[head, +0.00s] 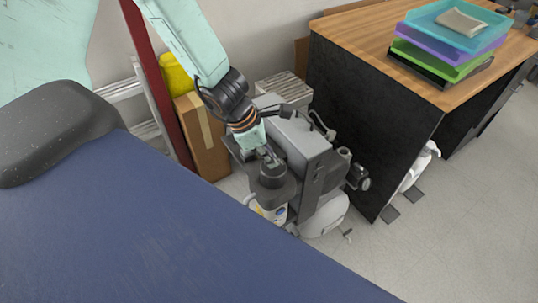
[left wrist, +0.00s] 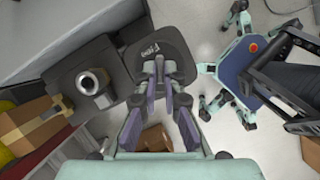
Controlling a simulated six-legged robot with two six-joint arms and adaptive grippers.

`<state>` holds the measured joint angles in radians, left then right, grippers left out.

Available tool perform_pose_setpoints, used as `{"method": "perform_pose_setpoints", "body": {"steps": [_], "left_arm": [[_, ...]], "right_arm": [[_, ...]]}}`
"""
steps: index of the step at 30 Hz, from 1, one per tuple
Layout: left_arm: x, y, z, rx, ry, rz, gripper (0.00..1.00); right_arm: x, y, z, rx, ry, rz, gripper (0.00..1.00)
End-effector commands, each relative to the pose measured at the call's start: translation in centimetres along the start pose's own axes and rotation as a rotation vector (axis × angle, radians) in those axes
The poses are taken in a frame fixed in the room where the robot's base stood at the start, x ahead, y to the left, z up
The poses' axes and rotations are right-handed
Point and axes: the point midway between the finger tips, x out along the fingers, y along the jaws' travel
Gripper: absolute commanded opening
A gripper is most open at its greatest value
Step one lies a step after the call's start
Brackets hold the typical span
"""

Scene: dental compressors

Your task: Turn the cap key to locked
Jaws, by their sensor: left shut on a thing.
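The dental compressor unit (head: 303,143) stands on the floor with a grey boxy housing. A dark round cap (head: 272,177) sits at its near side, above a pale part with a yellow and blue label. My left gripper (head: 268,158) points down at the top of this cap and is shut. My right gripper is not in view.
A wooden-topped desk (head: 390,50) with black sides stands close to the right, bearing stacked coloured trays (head: 450,40). A cardboard box (head: 203,138) and a yellow bag (head: 176,76) are to the left. The floor at the right front is clear.

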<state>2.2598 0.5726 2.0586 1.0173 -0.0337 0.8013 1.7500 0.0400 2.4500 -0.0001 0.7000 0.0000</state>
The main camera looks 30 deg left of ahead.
Motion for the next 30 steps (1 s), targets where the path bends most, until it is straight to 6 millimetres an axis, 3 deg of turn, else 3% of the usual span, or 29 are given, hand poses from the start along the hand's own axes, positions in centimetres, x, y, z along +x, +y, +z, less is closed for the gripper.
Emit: {"method": "perform_pose_setpoints", "body": {"steps": [19, 20, 27, 30], "left_arm": [[-0.02, 0.01, 0.02, 0.0, 0.0, 0.0, 0.0], [-0.02, 0.02, 0.02, 0.0, 0.0, 0.0, 0.09], [-0.01, 0.01, 0.01, 0.0, 0.0, 0.0, 0.3], [-0.01, 0.01, 0.01, 0.0, 0.0, 0.0, 0.31]], "right_arm": [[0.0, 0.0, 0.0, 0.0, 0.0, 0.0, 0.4], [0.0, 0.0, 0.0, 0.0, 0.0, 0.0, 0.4], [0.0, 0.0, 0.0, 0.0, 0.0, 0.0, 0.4], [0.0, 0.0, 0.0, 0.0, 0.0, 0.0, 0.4]]}}
